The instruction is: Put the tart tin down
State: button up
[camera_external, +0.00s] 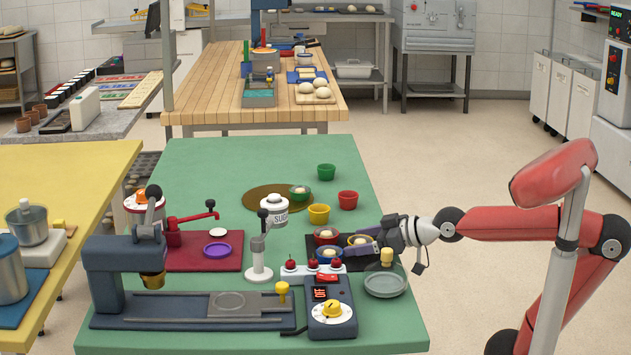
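Several small coloured tart tins stand on the green table (215,165). A green tin (326,172), a red tin (348,200) and a yellow tin (319,214) look empty. A green tin (299,193) with pale filling stands by the round brown mat. A red tin (326,237), a blue tin (329,256) and a yellow tin (359,239), all with pale filling, are close together at my gripper (352,253). My gripper reaches in from the right, low beside the blue and yellow tins. Its fingertips are small and overlapped, so I cannot tell whether they hold a tin.
A grey dish (385,284) lies right of a control box (331,307) with a yellow dial. A white dispenser stand (259,258) and a dark press (125,265) are to the left. Bare green surface lies at the table's back left.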

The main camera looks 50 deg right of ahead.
jog(key=shift+r+p, duration=0.3)
jog(key=shift+p, duration=0.05)
jog(key=shift+o, duration=0.2)
jog(key=v, duration=1.2)
jog(key=shift+f+b, duration=0.2)
jog(key=shift+b, duration=0.2)
